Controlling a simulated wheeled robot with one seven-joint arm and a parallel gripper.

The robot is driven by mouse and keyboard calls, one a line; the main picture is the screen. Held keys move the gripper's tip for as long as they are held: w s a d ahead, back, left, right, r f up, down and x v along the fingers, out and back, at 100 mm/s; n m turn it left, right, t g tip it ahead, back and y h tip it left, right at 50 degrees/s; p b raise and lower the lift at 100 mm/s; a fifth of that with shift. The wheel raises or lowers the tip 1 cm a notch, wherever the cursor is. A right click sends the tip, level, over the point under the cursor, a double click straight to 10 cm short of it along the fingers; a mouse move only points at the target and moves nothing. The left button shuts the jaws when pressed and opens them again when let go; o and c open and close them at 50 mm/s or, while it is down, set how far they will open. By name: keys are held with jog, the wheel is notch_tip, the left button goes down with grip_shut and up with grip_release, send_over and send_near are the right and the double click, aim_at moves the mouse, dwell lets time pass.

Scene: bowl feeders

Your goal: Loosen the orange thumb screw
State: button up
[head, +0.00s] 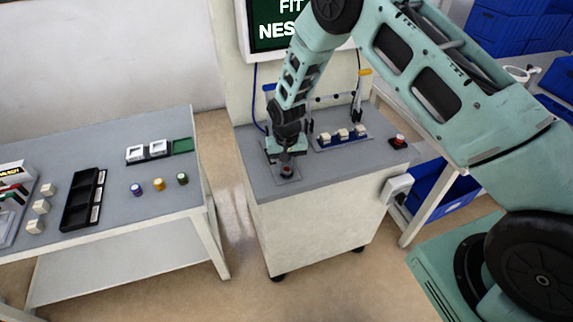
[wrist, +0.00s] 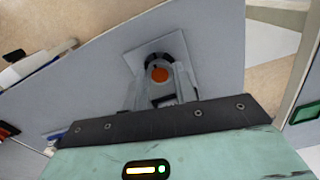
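The fingers stand apart, and I see no clear contact with the knob. In the head view my gripper (head: 287,153) points down just over the small plate (head: 287,180) at the front left of the grey-topped cabinet (head: 330,180). There the orange of the screw is not clearly visible.
On the cabinet, a blue rack (head: 342,140) with pale blocks stands right of my gripper, and a red button (head: 399,139) sits farther right. A sign panel (head: 275,28) stands behind. A separate table (head: 110,200) with trays and small coloured knobs is on the left.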

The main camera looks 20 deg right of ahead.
jog(key=shift+c, duration=1.2)
jog(key=n+b, duration=0.2)
jog(key=n, duration=0.1)
jog(key=shift+f, duration=0.1)
jog(key=n+b, duration=0.1)
jog(key=n, duration=0.3)
jog(key=shift+b, duration=0.3)
jog(key=n, duration=0.5)
jog(key=shift+b, duration=0.4)
jog(key=shift+n, duration=2)
